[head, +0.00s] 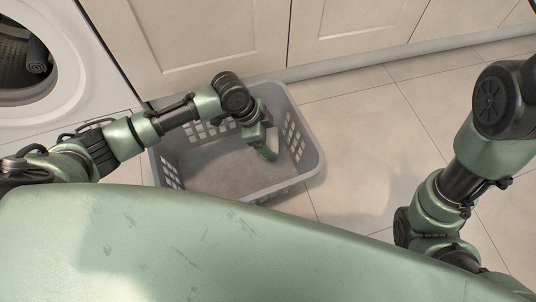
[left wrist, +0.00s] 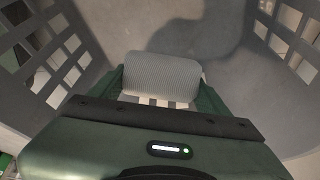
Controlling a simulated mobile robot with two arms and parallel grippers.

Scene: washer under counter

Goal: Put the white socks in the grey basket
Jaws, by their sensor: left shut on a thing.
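The grey basket (head: 170,165) stands on the floor in front of the cabinets, with slotted holes in its walls. My left gripper (head: 268,152) reaches down inside the basket's right part. In the left wrist view it is shut on the white socks (left wrist: 162,75), a pale ribbed roll between the two green fingers. The grey basket also shows in the left wrist view, with its slotted wall (left wrist: 45,60) around the socks. The basket floor lies beyond the socks; I cannot tell if they touch it. My right gripper is out of the picture.
The white washer (head: 85,70) stands open at the upper left, with a dark grey rolled cloth (head: 37,55) in its drum. Beige cabinet doors (head: 190,45) rise behind the basket. The tiled floor (head: 360,130) to the basket's right is clear.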

